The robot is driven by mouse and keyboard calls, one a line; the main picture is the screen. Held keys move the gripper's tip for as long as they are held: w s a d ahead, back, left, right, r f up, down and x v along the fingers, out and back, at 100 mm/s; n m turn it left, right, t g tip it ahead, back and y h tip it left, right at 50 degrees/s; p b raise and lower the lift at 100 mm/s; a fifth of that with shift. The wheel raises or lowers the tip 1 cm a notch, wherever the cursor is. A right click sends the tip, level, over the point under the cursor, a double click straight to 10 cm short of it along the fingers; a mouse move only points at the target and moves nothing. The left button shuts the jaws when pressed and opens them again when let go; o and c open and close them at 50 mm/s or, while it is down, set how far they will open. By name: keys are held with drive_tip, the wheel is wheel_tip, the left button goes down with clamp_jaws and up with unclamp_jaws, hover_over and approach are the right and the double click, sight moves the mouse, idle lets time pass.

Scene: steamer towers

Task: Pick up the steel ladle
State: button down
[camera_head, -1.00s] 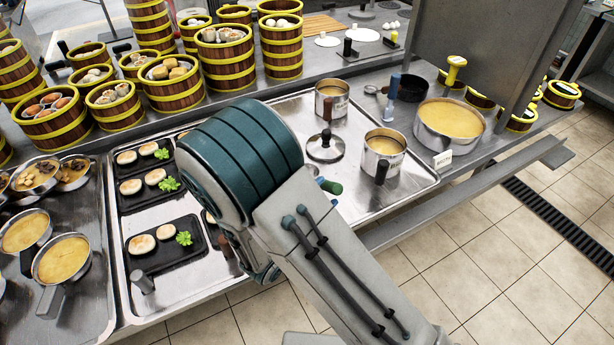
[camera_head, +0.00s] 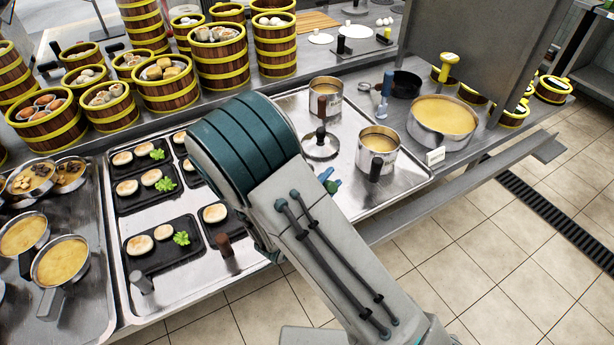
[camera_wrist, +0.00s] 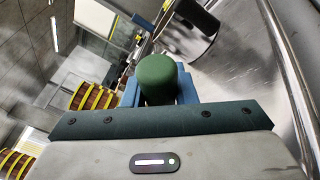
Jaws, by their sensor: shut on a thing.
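A green rounded handle (camera_wrist: 158,80) stands between the blue fingers of my gripper (camera_wrist: 158,95) in the wrist view, and the gripper is shut on it. I take this for the handle of the steel ladle; the steel part is hidden in both views. In the head view my gripper (camera_head: 329,181) shows only as small blue and green bits at the right edge of my arm, over the steel tray. My arm hides the rest.
A lidded pan knob (camera_head: 321,134) and two soup pots, one at the back (camera_head: 325,92) and one at right (camera_head: 378,148), are close by. Dumpling plates (camera_head: 163,245) lie left. Steamer towers (camera_head: 217,58) stand behind. Tiled floor lies open in front.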

drive_tip(key=shift+r, duration=0.15)
drive_tip(key=shift+r+p, duration=0.5)
drive_tip(key=shift+r, duration=0.15)
drive_tip(key=s+d+r+p, duration=0.4)
drive_tip(key=d+r+p, duration=0.5)
drive_tip(key=p, duration=0.5)
drive_tip(key=shift+d+r, duration=0.25)
drive_tip(key=shift+d, duration=0.7)
